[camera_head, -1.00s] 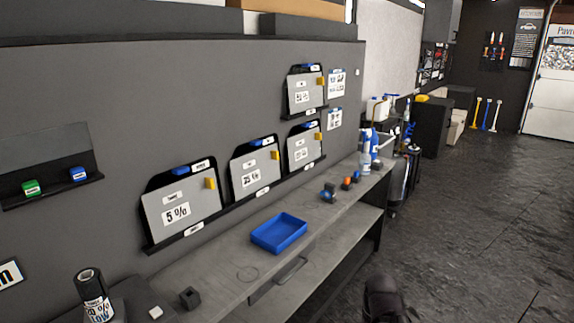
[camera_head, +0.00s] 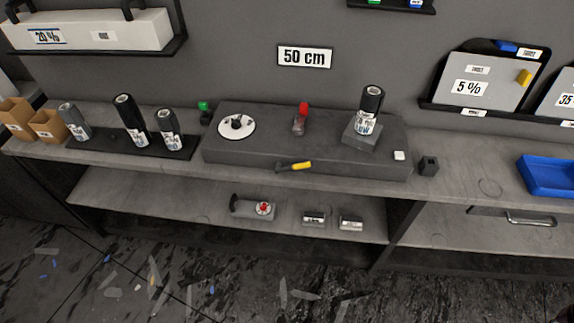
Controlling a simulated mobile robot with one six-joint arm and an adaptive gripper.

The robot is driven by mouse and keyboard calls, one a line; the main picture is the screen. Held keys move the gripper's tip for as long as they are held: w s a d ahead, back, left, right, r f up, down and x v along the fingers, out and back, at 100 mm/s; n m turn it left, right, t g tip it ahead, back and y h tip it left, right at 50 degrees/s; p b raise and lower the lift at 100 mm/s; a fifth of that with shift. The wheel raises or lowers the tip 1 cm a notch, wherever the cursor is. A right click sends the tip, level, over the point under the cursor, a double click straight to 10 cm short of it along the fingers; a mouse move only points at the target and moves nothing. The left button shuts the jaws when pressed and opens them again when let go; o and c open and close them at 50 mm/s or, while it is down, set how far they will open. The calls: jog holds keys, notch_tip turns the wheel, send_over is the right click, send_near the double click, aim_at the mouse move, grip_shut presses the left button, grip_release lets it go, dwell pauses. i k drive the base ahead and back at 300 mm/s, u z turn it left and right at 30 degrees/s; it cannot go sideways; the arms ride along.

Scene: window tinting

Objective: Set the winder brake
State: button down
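A long dark grey block (camera_head: 255,155), apparently the winder, sits on the bench under a "50 cm" sign. On its left is a white disc (camera_head: 237,126) with a dark hub. A lever with a red knob (camera_head: 303,109) stands upright near the block's middle. A labelled dark film roll (camera_head: 369,108) stands upright on a small raised base (camera_head: 361,134) at the right. A tool or lever with a yellow handle (camera_head: 295,167) is at the block's front edge. I cannot tell which part is the brake. My gripper is not in view.
Several upright rolls (camera_head: 129,118) and cardboard boxes (camera_head: 46,126) stand to the left. A green-topped item (camera_head: 204,112) is beside the block. A small black holder (camera_head: 428,165) and blue tray (camera_head: 545,176) are to the right. The lower shelf (camera_head: 150,196) holds a few small items. Scraps litter the floor.

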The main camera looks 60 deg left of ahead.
aim_at(303, 165)
jog(key=z, duration=0.9)
jog(key=k, duration=0.1)
jog(key=u, duration=3.15)
jog(key=i, duration=0.6)
jog(key=u, duration=0.05)
jog(key=k, duration=0.5)
jog(key=u, duration=0.05)
